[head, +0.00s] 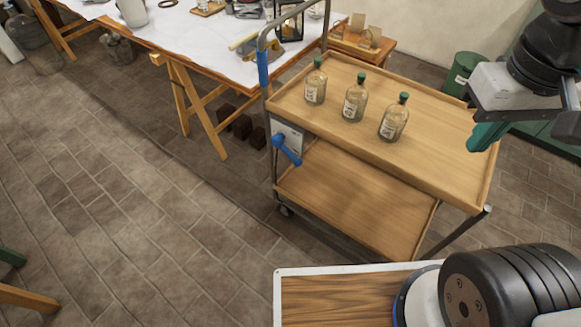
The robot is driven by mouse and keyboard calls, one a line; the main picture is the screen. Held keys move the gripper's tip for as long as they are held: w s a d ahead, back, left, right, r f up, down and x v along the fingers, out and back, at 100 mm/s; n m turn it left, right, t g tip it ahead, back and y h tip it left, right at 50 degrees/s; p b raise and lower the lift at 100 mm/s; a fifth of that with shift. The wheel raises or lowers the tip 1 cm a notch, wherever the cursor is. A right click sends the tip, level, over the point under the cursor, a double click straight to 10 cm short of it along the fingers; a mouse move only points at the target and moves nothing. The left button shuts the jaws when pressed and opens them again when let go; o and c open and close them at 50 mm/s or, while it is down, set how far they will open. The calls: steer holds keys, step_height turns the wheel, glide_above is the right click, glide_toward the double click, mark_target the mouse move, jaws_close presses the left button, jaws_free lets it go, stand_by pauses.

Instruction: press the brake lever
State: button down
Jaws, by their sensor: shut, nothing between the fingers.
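The brake lever (289,152) is a blue handle on a pale plate at the left end of a two-shelf wooden cart (440,150). It sits below the top tray and slants down to the right. My gripper (474,146) has teal fingers and is at the right of the view, shut and empty. It appears over the right part of the cart, well apart from the lever.
The cart has a metal push handle with a blue grip (263,70). A cluttered trestle table (190,35) stands behind left. A green bin (461,72) is at the back right.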

steer(key=w+d+f+n+g+h, duration=0.1)
steer(key=w+f+h, duration=0.25)
steer(key=w, duration=0.35)
steer(key=w+f+n+g+h, duration=0.1)
steer(key=w+f+n+h, duration=0.1)
steer(key=w+h, duration=0.3)
steer(key=w+a+f+n+t+h, duration=0.4)
steer(key=w+a+f+n+t, duration=0.4)
steer(key=w+a+f, duration=0.8)
steer(key=s+a+f+n+t+y, duration=0.1)
steer(key=a+f+n+t+y, duration=0.1)
steer(key=a+f, duration=0.3)
steer(key=s+a+f+n+t+y, duration=0.1)
steer(key=a+f+n+t+y, duration=0.2)
steer(key=f, duration=1)
steer(key=s+a+f+n+t+y, duration=0.2)
steer(key=a+f+n+t+y, duration=0.1)
steer(key=a+f, duration=0.4)
step_height(320, 180, down, 3)
steer(key=shift+a+r+n+y, duration=0.1)
steer(key=shift+a+n+y, duration=0.25)
steer(key=shift+n+y, duration=0.3)
steer(key=shift+w, duration=0.1)
